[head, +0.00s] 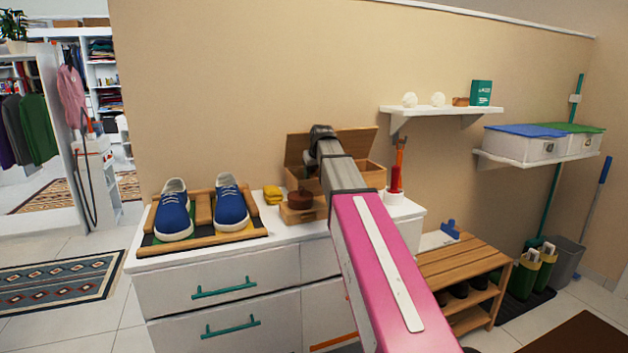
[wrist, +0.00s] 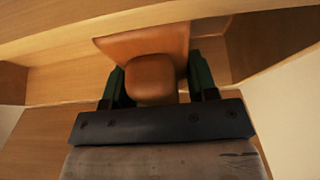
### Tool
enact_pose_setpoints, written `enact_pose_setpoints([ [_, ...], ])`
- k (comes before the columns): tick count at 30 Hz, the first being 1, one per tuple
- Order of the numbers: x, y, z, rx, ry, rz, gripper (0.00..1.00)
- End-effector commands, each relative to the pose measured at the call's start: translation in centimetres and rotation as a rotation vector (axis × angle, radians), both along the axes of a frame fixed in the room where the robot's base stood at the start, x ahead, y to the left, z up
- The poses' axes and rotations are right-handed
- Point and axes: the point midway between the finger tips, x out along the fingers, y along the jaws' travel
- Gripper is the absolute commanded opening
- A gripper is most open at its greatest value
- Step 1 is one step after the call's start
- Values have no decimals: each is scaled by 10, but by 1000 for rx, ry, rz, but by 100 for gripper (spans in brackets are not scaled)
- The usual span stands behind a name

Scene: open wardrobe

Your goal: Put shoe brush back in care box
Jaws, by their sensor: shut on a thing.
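The care box (head: 374,175) is a wooden box with its lid raised, standing at the back of the white dresser. In the wrist view its wooden wall (wrist: 255,45) surrounds the fingers. My gripper (wrist: 157,72) is shut on the shoe brush (wrist: 150,80), an orange-brown wooden piece with a rounded grip, between two dark green fingers. The brush is at or inside the box opening; whether it touches the box floor is not clear. In the head view my arm covers the brush, the fingers and part of the box.
Blue shoes (head: 174,217) sit on a wooden-framed tray at left. A yellow cloth (head: 272,194) and a dark round item (head: 300,199) on a small wooden box stand before the care box. A red-handled item (head: 397,172) is close at right. A shelf (head: 440,110) hangs above right.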

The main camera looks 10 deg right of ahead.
Motion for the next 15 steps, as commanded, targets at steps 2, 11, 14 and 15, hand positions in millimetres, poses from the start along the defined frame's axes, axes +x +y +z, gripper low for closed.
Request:
enact_pose_setpoints([
  [2,4,0,1,-6,36,0,23],
  [11,1,0,-21,-14,78,0,23],
  [14,1,0,-26,-13,76,0,23],
  [15,1,0,-27,-13,76,0,23],
])
